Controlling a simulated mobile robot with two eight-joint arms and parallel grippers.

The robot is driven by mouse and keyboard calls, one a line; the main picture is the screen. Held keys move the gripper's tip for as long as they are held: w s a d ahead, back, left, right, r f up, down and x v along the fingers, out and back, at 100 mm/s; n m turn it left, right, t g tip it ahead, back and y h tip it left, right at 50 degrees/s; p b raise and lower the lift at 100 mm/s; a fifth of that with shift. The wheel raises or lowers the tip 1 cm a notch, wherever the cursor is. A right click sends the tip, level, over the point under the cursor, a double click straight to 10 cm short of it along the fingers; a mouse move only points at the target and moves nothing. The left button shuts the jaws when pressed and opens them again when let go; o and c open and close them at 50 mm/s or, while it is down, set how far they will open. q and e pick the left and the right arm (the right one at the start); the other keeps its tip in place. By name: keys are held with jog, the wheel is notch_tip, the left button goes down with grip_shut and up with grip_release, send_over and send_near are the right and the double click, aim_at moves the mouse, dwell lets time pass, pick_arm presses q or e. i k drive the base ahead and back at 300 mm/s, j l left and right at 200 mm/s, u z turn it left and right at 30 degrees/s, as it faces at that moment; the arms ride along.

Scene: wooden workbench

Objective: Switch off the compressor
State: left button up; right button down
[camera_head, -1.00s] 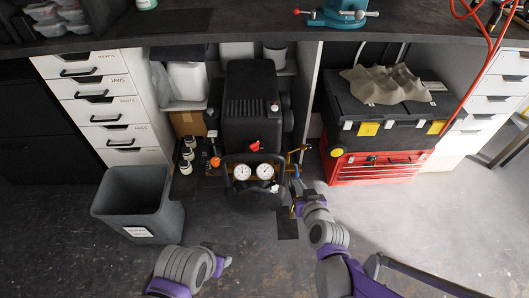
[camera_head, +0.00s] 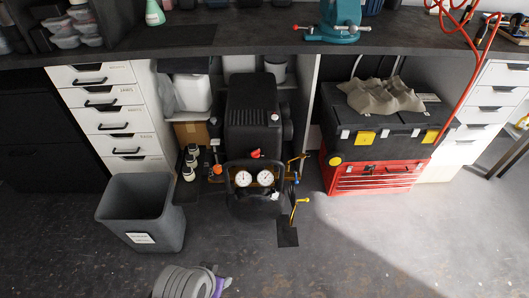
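The black compressor (camera_head: 252,128) stands in the open bay under the workbench. Two round white gauges (camera_head: 254,179) face me on its front, with a red knob (camera_head: 256,153) just above them. A small light-coloured knob with some red (camera_head: 274,117) shows on the right of its upper body. A yellow-handled lever (camera_head: 299,200) sticks out at its lower right. Part of my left arm (camera_head: 187,282) shows at the bottom edge, well in front of the compressor. Its gripper cannot be made out. My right arm and gripper are out of view.
A grey bin (camera_head: 142,212) stands at the front left, beside white drawers (camera_head: 110,112). Small jars (camera_head: 190,160) sit left of the compressor. A red toolbox (camera_head: 377,176) under a black case (camera_head: 385,132) stands to the right. The floor in front is mostly clear.

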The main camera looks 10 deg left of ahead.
aim_at(256, 154)
jog(key=i+l, duration=0.15)
jog(key=i, duration=0.45)
jog(key=i+l, duration=0.15)
jog(key=i, duration=0.5)
jog(key=u, duration=1.65)
